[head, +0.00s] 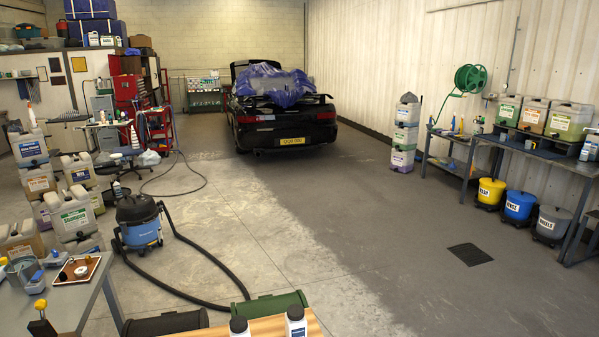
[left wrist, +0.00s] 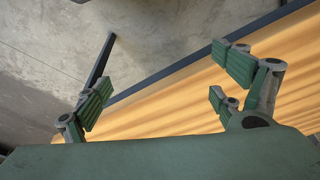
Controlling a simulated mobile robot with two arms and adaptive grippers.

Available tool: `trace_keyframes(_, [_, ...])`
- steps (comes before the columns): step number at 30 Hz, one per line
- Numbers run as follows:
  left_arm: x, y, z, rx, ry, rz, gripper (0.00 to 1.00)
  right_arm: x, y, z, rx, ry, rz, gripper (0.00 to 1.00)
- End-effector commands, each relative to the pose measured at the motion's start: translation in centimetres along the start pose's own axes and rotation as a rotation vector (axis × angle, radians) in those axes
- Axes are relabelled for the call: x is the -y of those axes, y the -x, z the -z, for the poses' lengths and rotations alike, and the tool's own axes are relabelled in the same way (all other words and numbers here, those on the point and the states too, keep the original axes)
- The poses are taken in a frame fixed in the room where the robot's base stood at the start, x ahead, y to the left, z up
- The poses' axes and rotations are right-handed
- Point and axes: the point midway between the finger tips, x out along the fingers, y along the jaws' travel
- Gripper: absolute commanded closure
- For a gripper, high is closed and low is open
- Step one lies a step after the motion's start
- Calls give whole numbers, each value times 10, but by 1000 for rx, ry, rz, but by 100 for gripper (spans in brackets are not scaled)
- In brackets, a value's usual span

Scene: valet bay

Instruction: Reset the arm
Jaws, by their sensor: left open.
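My left gripper (left wrist: 166,88) is open in the left wrist view. Its green ribbed finger pads stand wide apart with nothing between them. It is over the edge of a light wooden top (left wrist: 190,105), with grey concrete floor beyond. I cannot tell the height of the fingers above the wood. In the head view I cannot make out either gripper, and my right gripper is not seen.
White bottles (head: 297,321) stand on the wooden top at the bottom of the head view. A blue vacuum (head: 140,225) with a long hose stands on the floor. A black car (head: 285,130) is at the back. The right-centre floor is clear.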

Motion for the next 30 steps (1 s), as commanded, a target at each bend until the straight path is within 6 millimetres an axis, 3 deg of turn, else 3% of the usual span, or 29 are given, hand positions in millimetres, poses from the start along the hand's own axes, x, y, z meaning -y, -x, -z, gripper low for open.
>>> trace_keyframes(1, [-1,-27,-10,16,-2,-2,12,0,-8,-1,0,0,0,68])
trace_keyframes(5, [-4,-91,-38,40,-6,-6,12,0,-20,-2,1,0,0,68])
trace_keyframes(8, [-7,-144,-70,62,-10,-8,12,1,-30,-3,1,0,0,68])
trace_keyframes(12, [-10,-212,-126,95,-18,-12,12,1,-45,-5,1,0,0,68])
trace_keyframes(15, [-12,-251,-172,117,-23,-15,12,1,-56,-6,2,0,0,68])
trace_keyframes(19, [-13,-285,-227,142,-29,-17,12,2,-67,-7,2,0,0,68])
trace_keyframes(24, [-13,-303,-276,161,-36,-18,12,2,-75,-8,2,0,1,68])
trace_keyframes(30, [-13,-305,-282,162,-37,-18,12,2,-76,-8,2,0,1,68])
